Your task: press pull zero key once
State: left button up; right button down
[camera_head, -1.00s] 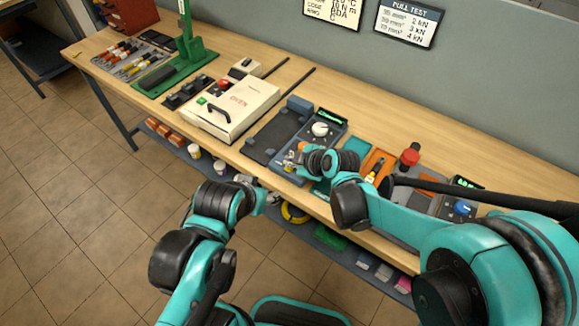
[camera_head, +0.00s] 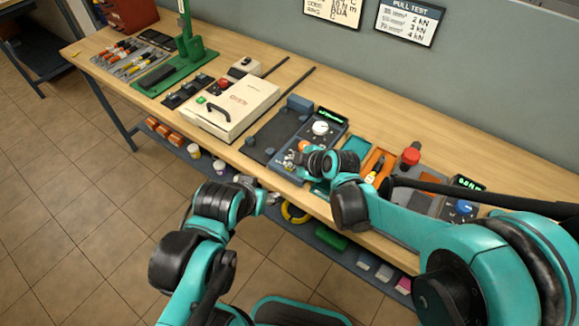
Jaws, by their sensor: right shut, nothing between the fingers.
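No key labelled pull zero can be read at this size. A dark blue-grey device with a white knob (camera_head: 320,128) and a lit green display (camera_head: 331,116) stands mid-bench. My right gripper (camera_head: 289,162) is shut and empty, low at this device's near edge; whether it touches is too small to tell. My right wrist covers part of the panel. A second unit with a blue knob (camera_head: 463,207) and a green display (camera_head: 468,184) is at the right, partly behind my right arm. My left gripper (camera_head: 272,198) hangs in front of the bench edge, its fingers unclear.
A cream oven box (camera_head: 230,108) stands left of the device. A red knob (camera_head: 411,154) and an orange tray (camera_head: 372,163) lie to its right. A green press (camera_head: 185,60) is farther left. The bench's back strip (camera_head: 420,120) is clear.

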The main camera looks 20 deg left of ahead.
jog(key=shift+f+b, duration=0.4)
jog(key=shift+f, duration=0.05)
dwell(0.6)
jog(key=shift+r, duration=0.1)
jog(key=shift+r+p, duration=0.65)
jog(key=shift+r, duration=0.15)
notch_tip(320, 180, up, 5)
jog(key=p, duration=0.4)
jog(key=shift+r, duration=0.1)
dwell(0.7)
